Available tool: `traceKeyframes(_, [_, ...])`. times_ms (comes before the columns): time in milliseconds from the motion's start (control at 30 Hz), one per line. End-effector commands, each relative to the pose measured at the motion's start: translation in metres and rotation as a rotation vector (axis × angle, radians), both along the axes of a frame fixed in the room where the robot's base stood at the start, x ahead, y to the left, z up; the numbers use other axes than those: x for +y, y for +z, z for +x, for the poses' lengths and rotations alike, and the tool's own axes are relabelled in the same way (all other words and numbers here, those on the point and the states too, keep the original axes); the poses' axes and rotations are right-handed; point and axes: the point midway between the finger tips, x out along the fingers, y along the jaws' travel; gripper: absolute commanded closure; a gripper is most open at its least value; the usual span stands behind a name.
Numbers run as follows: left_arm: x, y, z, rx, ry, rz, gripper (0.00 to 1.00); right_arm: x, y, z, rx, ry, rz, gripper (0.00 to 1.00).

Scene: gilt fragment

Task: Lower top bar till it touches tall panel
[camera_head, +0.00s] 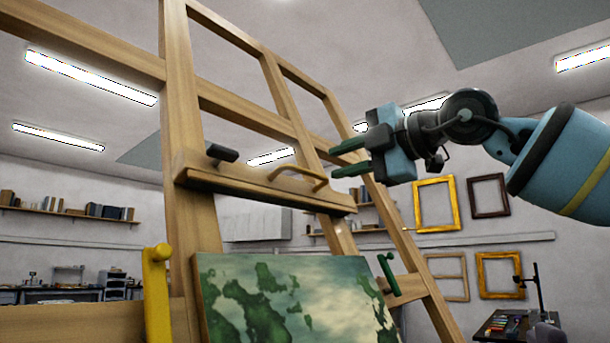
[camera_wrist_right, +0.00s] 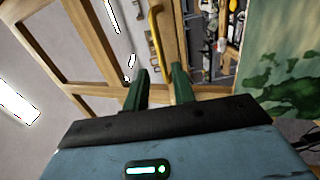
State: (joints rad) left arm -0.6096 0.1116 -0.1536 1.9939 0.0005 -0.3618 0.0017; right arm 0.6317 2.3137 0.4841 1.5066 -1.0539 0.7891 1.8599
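The top bar (camera_head: 250,187) is a wooden crosspiece on the easel, with a curved wooden handle (camera_head: 312,177) and a dark knob (camera_head: 222,152). The tall panel (camera_head: 300,300), painted in greens and pale cloud tones, stands below it, with a visible gap between them. My right gripper (camera_head: 337,160) is to the right of the handle, its two dark green fingers parted and pointing left. In the right wrist view the fingers (camera_wrist_right: 160,85) are open, with the handle (camera_wrist_right: 156,40) ahead between them, apparently not gripped. The panel (camera_wrist_right: 280,85) is at the right there. My left gripper is out of view.
The easel's wooden uprights (camera_head: 182,120) and crossbars surround the bar. A yellow peg (camera_head: 155,290) stands left of the panel and a green one (camera_head: 388,273) at its right edge. Picture frames (camera_head: 437,204) hang on the back wall.

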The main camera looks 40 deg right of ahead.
Motion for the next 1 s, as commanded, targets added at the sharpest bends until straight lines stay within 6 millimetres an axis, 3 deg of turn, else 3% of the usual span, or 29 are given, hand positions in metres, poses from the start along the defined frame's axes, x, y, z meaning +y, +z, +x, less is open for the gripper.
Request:
traceKeyframes(133, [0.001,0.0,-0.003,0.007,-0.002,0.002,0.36,0.001,0.0,0.01,0.002,0.0,0.0,0.74])
traceKeyframes(600, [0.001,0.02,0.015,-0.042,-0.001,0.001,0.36,0.005,-0.003,0.065,-0.001,0.001,0.001,0.74])
traceKeyframes(1000, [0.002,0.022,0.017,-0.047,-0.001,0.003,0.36,0.006,-0.006,0.077,0.0,0.001,0.0,0.74])
